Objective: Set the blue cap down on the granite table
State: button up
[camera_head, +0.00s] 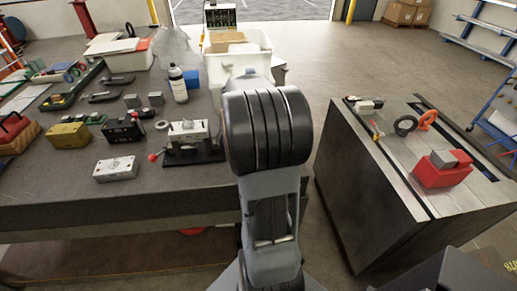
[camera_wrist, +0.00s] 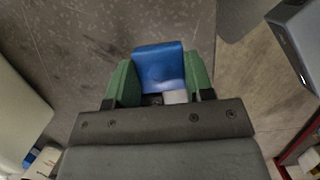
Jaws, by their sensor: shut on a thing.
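The blue cap (camera_wrist: 158,67) shows in the wrist view between the two green fingers of my gripper (camera_wrist: 158,84). The fingers are shut on its sides. A dark, speckled grey surface (camera_wrist: 75,40) lies behind the cap, and its straight edge runs just to the right of the gripper. I cannot tell whether the cap touches that surface. In the head view the dark granite table (camera_head: 50,190) fills the left side. My arm hides the gripper and the held cap there.
Several tools and blocks crowd the table, including a toggle clamp (camera_head: 190,138), a pale metal block (camera_head: 117,168) and a white bottle (camera_head: 178,84). A small blue item (camera_head: 192,78) is beside the bottle. A white bin (camera_head: 258,42) stands behind my arm. The table's front strip is bare.

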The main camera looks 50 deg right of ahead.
jog(key=d+f, duration=0.1)
jog(key=w+d+f, duration=0.1)
jog(key=f, duration=0.1)
jog(key=d+f, duration=0.1)
jog(key=f, duration=0.1)
jog(key=shift+w+d, duration=0.25)
jog(key=shift+d, duration=0.05)
jog(key=x, duration=0.3)
jog(key=shift+w+a+f, duration=0.2)
jog(key=shift+w, duration=0.1)
